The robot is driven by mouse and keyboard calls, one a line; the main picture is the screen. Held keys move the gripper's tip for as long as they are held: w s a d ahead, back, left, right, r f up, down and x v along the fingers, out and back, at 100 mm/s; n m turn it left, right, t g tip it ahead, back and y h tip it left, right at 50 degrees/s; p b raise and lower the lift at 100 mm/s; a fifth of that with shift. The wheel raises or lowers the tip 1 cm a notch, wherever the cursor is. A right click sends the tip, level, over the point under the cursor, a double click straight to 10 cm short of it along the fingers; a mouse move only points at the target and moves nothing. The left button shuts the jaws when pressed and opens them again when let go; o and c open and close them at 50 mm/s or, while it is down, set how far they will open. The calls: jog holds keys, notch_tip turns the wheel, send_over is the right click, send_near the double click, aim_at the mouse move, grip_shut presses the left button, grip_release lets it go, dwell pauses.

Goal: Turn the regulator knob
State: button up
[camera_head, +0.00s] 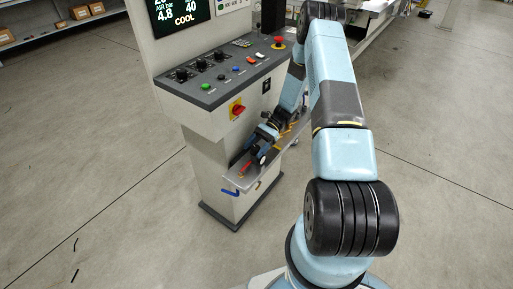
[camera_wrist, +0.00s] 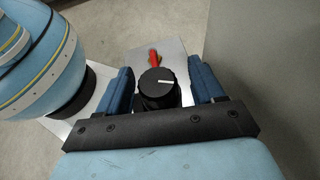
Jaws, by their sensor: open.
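The regulator knob (camera_wrist: 157,88) is a black, ribbed round knob with a white line on its top face. In the wrist view it stands between the two blue fingers of my gripper (camera_wrist: 160,70). The fingers are open, one on each side of the knob, with a visible gap on both sides. In the head view my gripper (camera_head: 258,148) is low at the console's side, over a narrow metal shelf (camera_head: 238,181). There the arm and gripper largely hide the knob.
A red lever (camera_wrist: 153,58) lies just beyond the knob; a blue handle (camera_head: 230,192) sits at the shelf's front. The console (camera_head: 212,120) rises behind, with a red-and-yellow rotary switch (camera_head: 237,108), several buttons and black knobs, and an emergency stop (camera_head: 279,41).

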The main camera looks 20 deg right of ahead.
jog(key=v, duration=1.3)
jog(key=shift+w+d, duration=0.15)
jog(key=shift+d, duration=0.2)
jog(key=shift+r, duration=0.15)
